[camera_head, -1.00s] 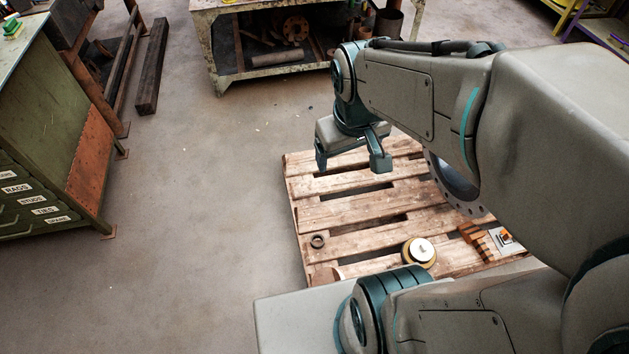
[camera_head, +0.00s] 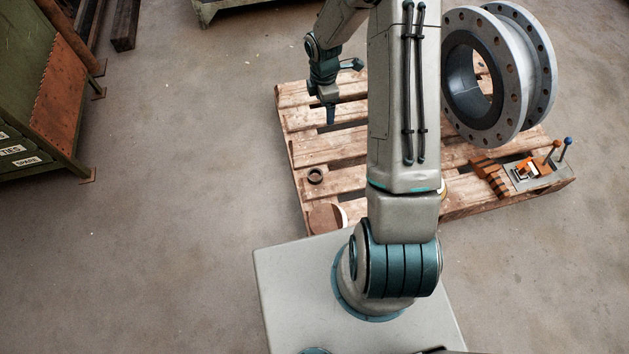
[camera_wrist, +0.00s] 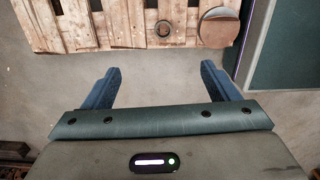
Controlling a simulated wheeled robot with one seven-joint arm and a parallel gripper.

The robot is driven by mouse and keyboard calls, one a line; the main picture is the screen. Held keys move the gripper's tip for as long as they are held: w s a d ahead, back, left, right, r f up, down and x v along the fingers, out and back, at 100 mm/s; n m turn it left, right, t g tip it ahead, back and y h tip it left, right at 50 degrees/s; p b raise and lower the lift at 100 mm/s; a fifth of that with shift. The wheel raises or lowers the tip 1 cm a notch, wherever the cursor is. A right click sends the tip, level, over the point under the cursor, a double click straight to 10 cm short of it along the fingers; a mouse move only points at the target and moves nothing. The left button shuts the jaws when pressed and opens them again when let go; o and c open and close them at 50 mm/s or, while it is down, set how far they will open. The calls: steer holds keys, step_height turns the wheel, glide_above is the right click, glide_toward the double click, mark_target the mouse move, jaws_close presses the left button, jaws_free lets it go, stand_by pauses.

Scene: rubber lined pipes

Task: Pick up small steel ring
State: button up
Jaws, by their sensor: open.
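A small dark steel ring (camera_head: 315,176) lies flat near the left edge of the wooden pallet (camera_head: 326,152) in the head view. In the wrist view the ring (camera_wrist: 163,29) sits on the planks near the top, roughly centred between my fingers but beyond their tips. My gripper (camera_head: 343,92) is open and empty, above the far left part of the pallet. In the wrist view my gripper (camera_wrist: 161,68) shows two spread blue fingers with bare floor between them. The gap between gripper and ring is clear.
A brown round disc (camera_head: 326,217) lies on the pallet's near left corner, close to the ring. A large flanged pipe (camera_head: 484,75) stands at the right. Orange-brown blocks (camera_head: 489,178) and a small tool set (camera_head: 533,172) lie at the near right. A green cabinet (camera_head: 45,90) stands left.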

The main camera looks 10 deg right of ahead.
step_height(320, 180, down, 24)
steer(key=a+n+y+b, duration=0.1)
steer(key=n+y+b, duration=0.1)
steer(key=n+b, duration=0.4)
steer(key=b, duration=0.2)
glide_toward(315, 178)
steer(key=shift+w+a+f+g, duration=0.2)
steer(key=shift+w+a+g, duration=0.2)
steer(key=shift+w, duration=0.2)
steer(key=f, duration=0.2)
steer(key=f+b, duration=0.1)
steer(key=f, duration=0.1)
steer(key=s+f+b, duration=0.1)
steer(key=f, duration=0.1)
steer(key=shift+a+f, duration=0.15)
steer(key=shift+a, duration=0.05)
steer(key=c, duration=1.1)
